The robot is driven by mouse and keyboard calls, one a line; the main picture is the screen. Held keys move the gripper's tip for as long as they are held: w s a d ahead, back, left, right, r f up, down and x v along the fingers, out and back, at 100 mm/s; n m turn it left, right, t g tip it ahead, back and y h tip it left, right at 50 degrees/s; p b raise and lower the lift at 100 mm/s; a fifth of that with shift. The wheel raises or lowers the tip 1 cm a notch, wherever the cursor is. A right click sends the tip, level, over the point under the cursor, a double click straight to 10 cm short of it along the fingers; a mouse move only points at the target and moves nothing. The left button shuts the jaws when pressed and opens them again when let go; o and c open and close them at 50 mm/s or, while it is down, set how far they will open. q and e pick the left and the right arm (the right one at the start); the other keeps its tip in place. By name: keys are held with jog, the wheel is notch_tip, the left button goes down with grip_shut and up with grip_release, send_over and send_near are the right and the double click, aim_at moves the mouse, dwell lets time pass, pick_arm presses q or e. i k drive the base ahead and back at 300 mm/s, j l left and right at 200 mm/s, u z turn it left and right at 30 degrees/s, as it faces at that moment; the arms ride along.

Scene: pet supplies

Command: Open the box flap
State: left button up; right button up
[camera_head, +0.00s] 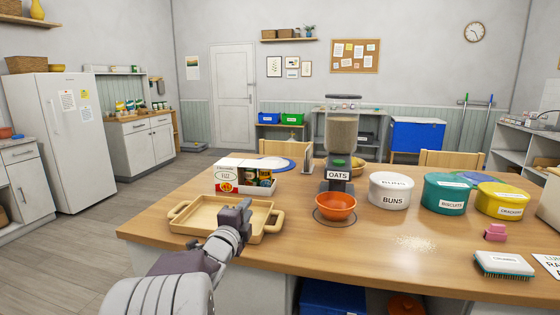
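A small white and red box (228,184) stands on the wooden table behind the tray. Its low right part holds several small cans or jars (264,177). A white panel at its top left may be the flap; at this size I cannot tell how far it is open. My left gripper (236,213) is over the right part of the wooden tray, in front of the box and apart from it. Its fingers look close together, but the view does not show whether they are shut. My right gripper is not in view.
The wooden tray (181,222) is empty. To the right are an oats dispenser (341,140) over an orange bowl (335,206), lidded tubs (390,191), a brush (503,265), a pink item (495,232) and spilled grain (415,243). The table front between bowl and grain is clear.

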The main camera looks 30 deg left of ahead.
aim_at(247, 163)
jog(key=i+j, duration=0.25)
jog(key=i, duration=0.2)
jog(key=i+j, duration=0.25)
jog(key=i, duration=0.25)
